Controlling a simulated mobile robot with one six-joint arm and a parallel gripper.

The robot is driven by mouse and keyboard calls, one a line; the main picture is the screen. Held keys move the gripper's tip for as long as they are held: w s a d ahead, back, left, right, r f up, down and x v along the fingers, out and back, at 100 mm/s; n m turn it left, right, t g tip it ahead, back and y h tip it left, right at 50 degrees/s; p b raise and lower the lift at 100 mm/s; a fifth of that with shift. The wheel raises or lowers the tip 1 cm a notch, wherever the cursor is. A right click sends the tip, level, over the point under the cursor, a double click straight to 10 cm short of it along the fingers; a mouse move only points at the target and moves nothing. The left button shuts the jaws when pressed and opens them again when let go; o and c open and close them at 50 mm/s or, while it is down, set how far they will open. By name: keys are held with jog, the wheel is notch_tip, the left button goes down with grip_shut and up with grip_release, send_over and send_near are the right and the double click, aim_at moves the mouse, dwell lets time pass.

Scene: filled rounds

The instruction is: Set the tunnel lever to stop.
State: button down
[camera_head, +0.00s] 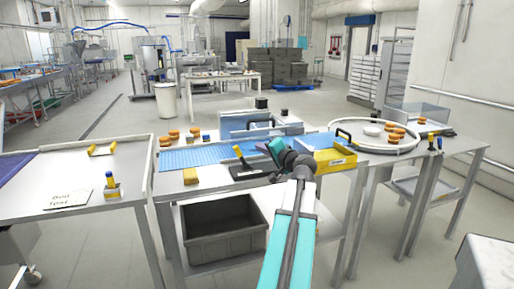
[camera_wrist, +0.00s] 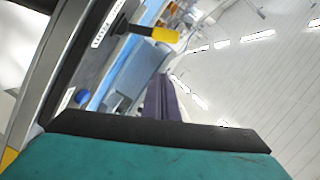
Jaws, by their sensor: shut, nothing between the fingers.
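A lever with a yellow grip (camera_head: 238,151) stands on a dark base plate (camera_head: 246,172) on the middle table. It leans to the upper left in the head view. My gripper (camera_head: 268,147) is just right of this lever, above the table, and looks apart from it. In the wrist view, a yellow grip (camera_wrist: 155,33) on a black stem shows at the upper left, beside a dark panel with white labels (camera_wrist: 108,22). The label words are too small to read. My gripper (camera_wrist: 165,103) is shut and empty.
A yellow tray (camera_head: 335,160) stands right of my gripper.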

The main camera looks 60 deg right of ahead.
jog(key=shift+v, duration=2.45)
